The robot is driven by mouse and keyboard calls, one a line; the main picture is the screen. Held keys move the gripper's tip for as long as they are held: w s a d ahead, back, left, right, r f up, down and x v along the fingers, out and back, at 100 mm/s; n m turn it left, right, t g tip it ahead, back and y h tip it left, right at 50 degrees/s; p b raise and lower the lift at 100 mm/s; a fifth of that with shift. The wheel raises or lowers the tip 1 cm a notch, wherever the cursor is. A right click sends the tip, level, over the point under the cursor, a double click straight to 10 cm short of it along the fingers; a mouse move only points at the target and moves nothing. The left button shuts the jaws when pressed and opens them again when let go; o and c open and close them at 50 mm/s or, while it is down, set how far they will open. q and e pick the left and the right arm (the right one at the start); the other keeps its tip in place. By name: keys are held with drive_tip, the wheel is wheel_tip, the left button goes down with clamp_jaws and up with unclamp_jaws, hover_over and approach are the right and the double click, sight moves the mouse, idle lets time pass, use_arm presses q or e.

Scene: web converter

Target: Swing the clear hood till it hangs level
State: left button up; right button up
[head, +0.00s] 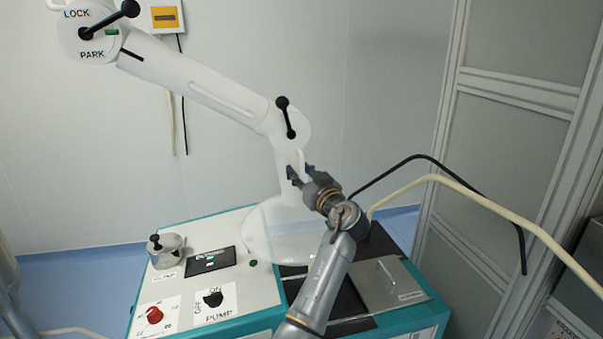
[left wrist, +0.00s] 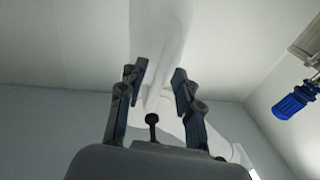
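The clear hood (head: 272,238) is a see-through flared cone at the lower end of a white jointed arm (head: 200,82), over the back of the teal-edged machine. It looks slightly tilted, but its exact angle is hard to judge. A white neck (head: 288,160) joins it to an elbow joint with a black ball-ended lever (head: 287,118). My left gripper (head: 299,174) is at this neck, just above the hood. In the left wrist view its fingers (left wrist: 159,82) are apart, with a white tube in line with the gap. Contact cannot be told. My right gripper is not in view.
The upper joint marked LOCK and PARK (head: 92,32) has another black lever. The machine top holds a red knob (head: 155,315), a black PUMP switch (head: 213,298), a small display (head: 210,261) and a metal lid (head: 388,285). Black and cream hoses (head: 480,198) arch at the right.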

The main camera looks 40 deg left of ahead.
use_arm(q)
drive_tip(key=v, duration=1.2)
drive_tip(key=shift+w, duration=0.1)
